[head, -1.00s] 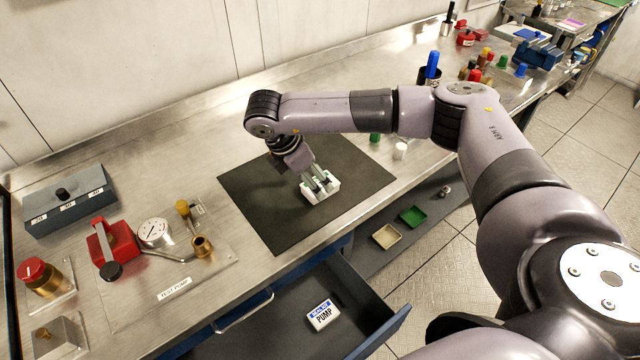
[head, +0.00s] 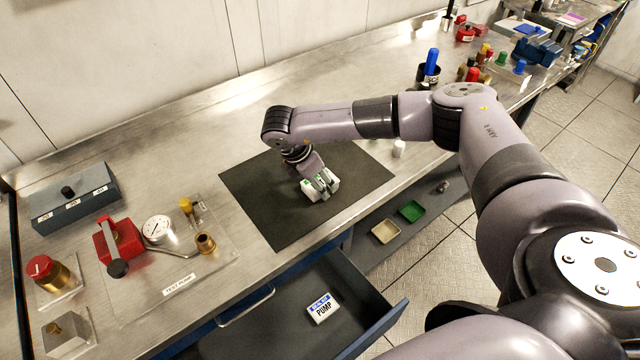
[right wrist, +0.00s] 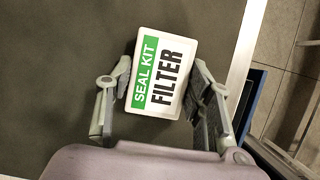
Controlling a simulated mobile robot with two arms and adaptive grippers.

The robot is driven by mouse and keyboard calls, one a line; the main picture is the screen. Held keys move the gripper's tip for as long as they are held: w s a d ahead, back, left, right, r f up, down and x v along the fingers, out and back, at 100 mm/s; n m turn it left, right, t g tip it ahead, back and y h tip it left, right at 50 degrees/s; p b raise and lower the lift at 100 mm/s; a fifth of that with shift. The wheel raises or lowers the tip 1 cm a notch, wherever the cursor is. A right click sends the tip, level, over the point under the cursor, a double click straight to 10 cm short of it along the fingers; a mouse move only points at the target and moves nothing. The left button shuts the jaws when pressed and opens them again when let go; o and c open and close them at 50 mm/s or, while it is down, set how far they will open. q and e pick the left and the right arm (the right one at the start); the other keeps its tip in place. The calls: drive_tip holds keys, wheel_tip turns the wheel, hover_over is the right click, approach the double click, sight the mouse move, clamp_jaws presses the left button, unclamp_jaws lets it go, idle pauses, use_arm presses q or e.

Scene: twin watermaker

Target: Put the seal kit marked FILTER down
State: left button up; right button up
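The seal kit marked FILTER (right wrist: 163,75) is a white box with a green band, label facing the right wrist camera. In the head view the kit (head: 310,191) is at the dark mat (head: 258,215), partly hidden by my right gripper (head: 325,186). My left gripper is not in view.
An open drawer below holds a seal kit marked PUMP (head: 322,308). A test pump with a gauge (head: 158,229) and a grey box (head: 75,197) stand left of the mat. A white cap (head: 399,148) stands right of it. The mat around the kit is clear.

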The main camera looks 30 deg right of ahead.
drive_tip(key=c, duration=0.7)
drive_tip(key=shift+c, duration=0.2)
drive_tip(key=shift+r, duration=0.1)
wheel_tip(320, 180, up, 20)
drive_tip(key=b, duration=0.4)
